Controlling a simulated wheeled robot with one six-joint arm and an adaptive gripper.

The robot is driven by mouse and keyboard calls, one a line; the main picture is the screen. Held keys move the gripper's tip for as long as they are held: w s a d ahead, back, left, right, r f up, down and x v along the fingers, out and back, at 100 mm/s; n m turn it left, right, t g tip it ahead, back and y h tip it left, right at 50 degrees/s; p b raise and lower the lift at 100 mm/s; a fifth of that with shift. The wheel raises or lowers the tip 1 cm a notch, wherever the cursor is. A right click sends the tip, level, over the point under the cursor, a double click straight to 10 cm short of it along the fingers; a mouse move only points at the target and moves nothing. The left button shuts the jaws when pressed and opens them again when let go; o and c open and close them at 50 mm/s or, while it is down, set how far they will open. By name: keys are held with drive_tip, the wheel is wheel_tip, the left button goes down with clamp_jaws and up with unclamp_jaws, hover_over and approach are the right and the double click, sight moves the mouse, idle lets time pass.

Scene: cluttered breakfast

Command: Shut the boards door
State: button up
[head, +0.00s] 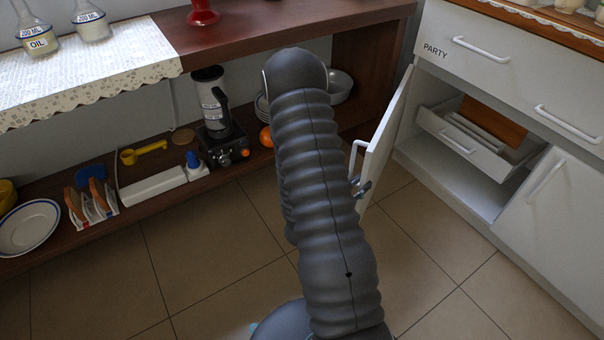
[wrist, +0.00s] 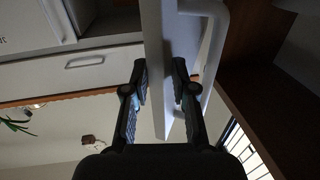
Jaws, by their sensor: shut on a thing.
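The white boards door (head: 385,138) stands wide open at the left side of the white cabinet, nearly edge-on in the head view. Its handle (head: 355,160) is on the face turned left. My gripper (head: 361,187) is at the door's free edge, partly hidden behind my arm. In the wrist view my gripper (wrist: 160,78) is shut on the door panel (wrist: 154,35), one finger on each face. The right finger lies between the panel and the handle (wrist: 218,50). The open compartment holds a white pull-out drawer (head: 465,140) and a brown board (head: 494,120).
A drawer marked PARTY (head: 465,48) is above the opening, and a closed white door (head: 550,200) is to its right. A dark wooden shelf unit (head: 150,215) with a coffee machine (head: 225,145) and dishes is at left. Tiled floor (head: 440,250) is clear before the cabinet.

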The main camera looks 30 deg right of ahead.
drive_tip(key=shift+o, duration=0.2)
drive_tip(key=shift+s+d+b, duration=0.15)
drive_tip(key=shift+s+d, duration=0.6)
drive_tip(key=shift+s, duration=0.25)
drive_tip(key=shift+s+d+b, duration=0.15)
drive_tip(key=shift+s+d, duration=0.55)
drive_tip(key=shift+s, duration=0.25)
drive_tip(key=shift+s+d+p, duration=0.6)
drive_tip(key=shift+s+p, duration=0.25)
drive_tip(key=shift+p, duration=0.15)
drive_tip(key=shift+d, duration=0.1)
drive_tip(key=shift+s+d, duration=0.15)
drive_tip(key=shift+s, duration=0.1)
drive_tip(key=shift+s+d+p, duration=1.1)
drive_tip(key=shift+s+d, duration=1.05)
drive_tip(key=shift+s, duration=0.05)
